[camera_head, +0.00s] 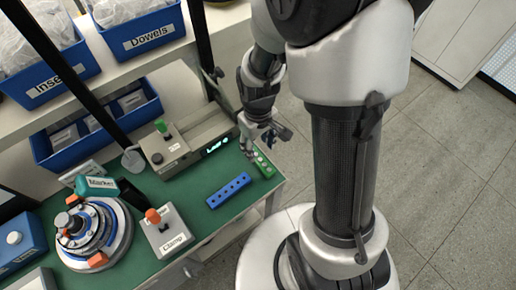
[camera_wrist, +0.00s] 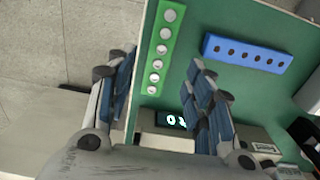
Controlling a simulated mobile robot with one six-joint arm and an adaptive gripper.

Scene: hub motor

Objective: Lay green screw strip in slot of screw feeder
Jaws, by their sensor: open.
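The green screw strip (camera_head: 263,164), with a row of several light screw heads, lies on the green bench top at its right edge. In the wrist view the strip (camera_wrist: 163,45) runs lengthwise away from me. My gripper (camera_head: 267,138) is open and empty above the strip's back end. In the wrist view its fingers (camera_wrist: 160,82) stand apart, one on each side of the strip's near end; contact is not visible. The screw feeder (camera_head: 192,143), a grey box with a lit display, stands left of my gripper. It shows partly in the wrist view (camera_wrist: 165,120); its slot cannot be made out.
A blue strip with dark holes (camera_head: 228,190) lies left of the green one, also in the wrist view (camera_wrist: 247,53). A Clamp box (camera_head: 165,231), the hub motor fixture (camera_head: 90,232) and a teal Marker tool (camera_head: 97,185) stand further left. Blue bins (camera_head: 143,31) line the shelf.

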